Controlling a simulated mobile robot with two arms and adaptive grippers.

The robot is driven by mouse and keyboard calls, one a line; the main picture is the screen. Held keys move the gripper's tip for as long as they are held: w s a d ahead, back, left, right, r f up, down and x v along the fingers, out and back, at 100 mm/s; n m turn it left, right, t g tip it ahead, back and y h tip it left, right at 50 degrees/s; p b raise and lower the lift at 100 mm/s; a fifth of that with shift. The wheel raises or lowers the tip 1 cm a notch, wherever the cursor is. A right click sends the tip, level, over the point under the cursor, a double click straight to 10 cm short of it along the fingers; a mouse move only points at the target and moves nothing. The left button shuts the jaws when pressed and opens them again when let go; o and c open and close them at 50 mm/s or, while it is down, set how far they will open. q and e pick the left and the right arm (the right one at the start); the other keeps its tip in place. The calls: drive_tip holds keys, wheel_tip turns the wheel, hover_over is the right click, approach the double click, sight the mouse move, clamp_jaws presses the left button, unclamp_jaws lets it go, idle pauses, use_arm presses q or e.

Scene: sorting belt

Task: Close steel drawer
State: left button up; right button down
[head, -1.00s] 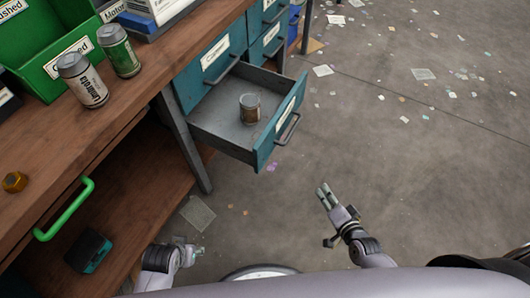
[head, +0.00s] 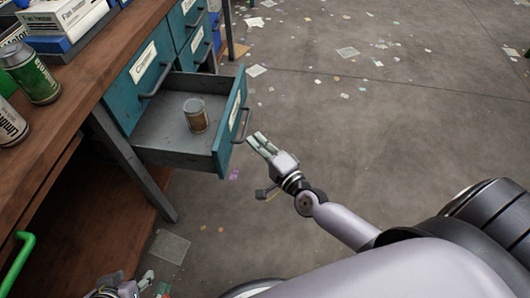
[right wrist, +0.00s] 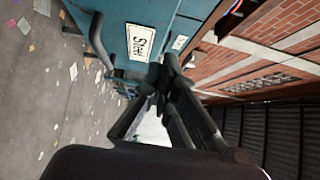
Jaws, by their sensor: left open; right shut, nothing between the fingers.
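The steel drawer (head: 229,135) is pulled out of the teal cabinet in the head view, its front facing right. A brown-labelled can (head: 195,116) stands inside it. The dark bar handle (head: 241,126) is on the drawer front. My right gripper (head: 257,141) is shut and empty, its fingertips just to the right of the handle, seemingly apart from it. In the right wrist view, my right gripper (right wrist: 160,82) points at the teal front (right wrist: 165,22), with its label and a handle (right wrist: 97,42) beside it. My left gripper (head: 146,283) is open at the bottom left, partly cut off.
The wooden workbench (head: 70,95) runs along the left, with a green can (head: 30,72) and boxes on it. Other closed teal drawers (head: 187,22) stand behind. A green handle (head: 17,262) is at the lower left. The floor to the right is open, with scattered paper.

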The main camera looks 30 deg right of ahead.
sight(227, 123)
drive_tip(key=shift+w+a, duration=0.65)
drive_tip(key=shift+w, duration=0.25)
drive_tip(key=shift+w+a, duration=0.65)
drive_tip(key=shift+w, duration=0.25)
drive_tip(key=shift+w+a, duration=0.65)
drive_tip(key=shift+w, duration=0.25)
